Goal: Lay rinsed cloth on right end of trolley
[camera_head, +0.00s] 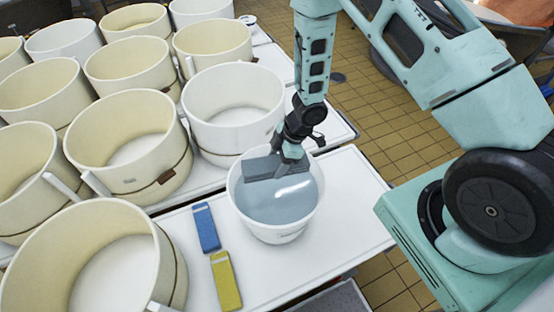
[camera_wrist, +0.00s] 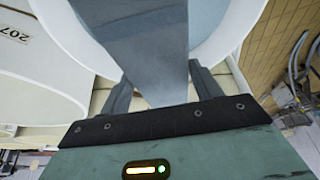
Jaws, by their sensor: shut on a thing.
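A grey-blue cloth (camera_head: 262,168) is held by my gripper (camera_head: 287,158) over a white bucket (camera_head: 272,230) of bluish water. The cloth hangs at the bucket's far inner side; I cannot tell whether its lower edge touches the water. In the wrist view the cloth (camera_wrist: 155,55) runs between the two fingers (camera_wrist: 160,88), which are shut on it. The trolley (camera_head: 350,190) has a white top, and the bucket stands on it. The trolley's right end, to the right of the bucket, is bare.
A blue block (camera_head: 206,228) and a yellow block (camera_head: 226,281) lie left of the bucket. Several large cream and white tubs (camera_head: 130,150) crowd the left and back. Tiled floor (camera_head: 390,130) lies beyond the trolley's right edge.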

